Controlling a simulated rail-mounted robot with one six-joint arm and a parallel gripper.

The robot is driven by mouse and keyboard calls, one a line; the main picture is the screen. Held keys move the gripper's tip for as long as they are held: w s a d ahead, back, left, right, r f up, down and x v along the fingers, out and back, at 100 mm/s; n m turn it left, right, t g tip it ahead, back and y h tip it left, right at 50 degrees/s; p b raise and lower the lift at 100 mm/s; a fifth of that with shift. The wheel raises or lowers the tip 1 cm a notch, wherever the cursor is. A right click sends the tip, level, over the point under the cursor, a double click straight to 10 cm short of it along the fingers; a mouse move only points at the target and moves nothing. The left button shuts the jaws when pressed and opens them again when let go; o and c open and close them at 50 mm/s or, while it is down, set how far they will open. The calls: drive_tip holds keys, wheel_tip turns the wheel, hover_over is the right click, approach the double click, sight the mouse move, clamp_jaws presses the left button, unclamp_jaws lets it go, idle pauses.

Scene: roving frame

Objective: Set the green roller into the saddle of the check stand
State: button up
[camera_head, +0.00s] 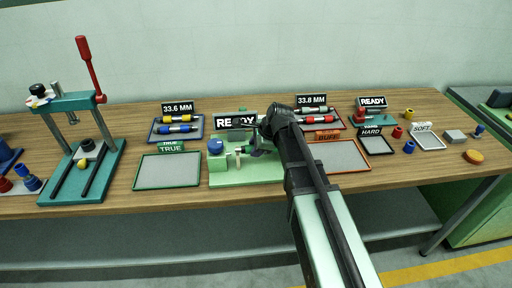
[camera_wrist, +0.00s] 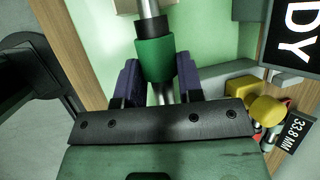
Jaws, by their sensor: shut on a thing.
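The green roller (camera_wrist: 155,60) shows in the wrist view as a green band with a black collar on a bright metal shaft. My gripper (camera_wrist: 158,84) is shut on it, with a purple finger on each side. In the head view my gripper (camera_head: 257,152) is over the check stand, and my arm hides part of the stand. The check stand has a pale green base (camera_head: 232,179) and a blue knob (camera_head: 215,146). Its pale green surface (camera_wrist: 215,35) lies behind the roller in the wrist view. I cannot tell whether the roller touches the saddle.
A READY sign (camera_head: 235,122) stands behind the stand. The empty TRUE tray (camera_head: 167,172) is to its left and the BUFF tray (camera_head: 350,157) to its right. A teal press (camera_head: 70,100) stands far left.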

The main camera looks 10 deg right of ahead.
drive_tip(key=shift+f, duration=0.15)
drive_tip(key=shift+f+b, duration=0.65)
drive_tip(key=shift+b, duration=0.15)
drive_tip(key=o, duration=1.1)
drive_tip(key=shift+o, duration=0.7)
drive_tip(key=o, duration=0.5)
drive_tip(key=shift+o, duration=0.2)
drive_tip(key=shift+r, duration=0.1)
drive_tip(key=p+v, duration=0.9)
drive_tip(key=v, duration=0.1)
drive_tip(key=shift+r+p, duration=0.3)
drive_tip(key=shift+p, duration=0.05)
